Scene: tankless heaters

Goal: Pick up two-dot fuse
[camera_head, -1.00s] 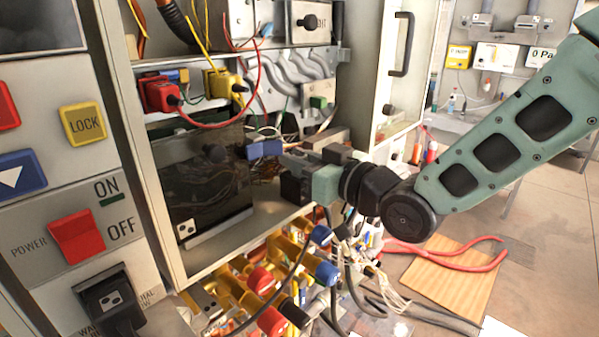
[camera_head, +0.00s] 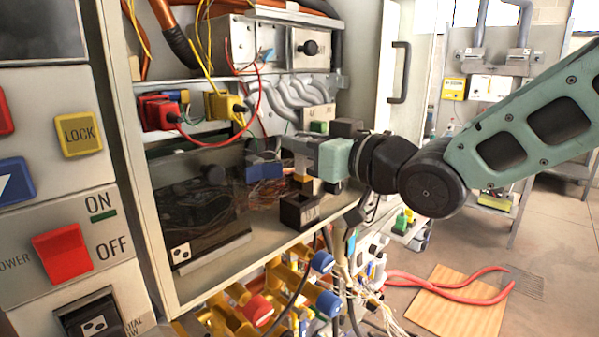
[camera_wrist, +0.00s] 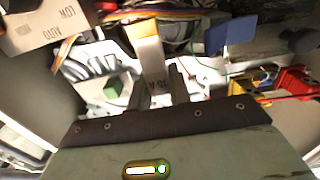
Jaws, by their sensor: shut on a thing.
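A white and yellow fuse-like piece (camera_wrist: 148,55) stands between my fingers in the wrist view. It has small dark print near its lower end; no dots can be made out on it. In the head view its light body (camera_head: 300,168) shows below my fingertips. My gripper (camera_head: 303,150) is shut on it, inside the open cabinet. A dark block (camera_head: 298,211) with a pale mark is below the piece on the cabinet floor. The gripper also shows in the wrist view (camera_wrist: 156,90).
A blue block (camera_head: 263,167) is left of my gripper. Red (camera_head: 158,114) and yellow (camera_head: 222,106) plugs are on the shelf above. A dark panel (camera_head: 200,205) marked with two dots is at left. The cabinet door (camera_head: 385,80) stands open at right.

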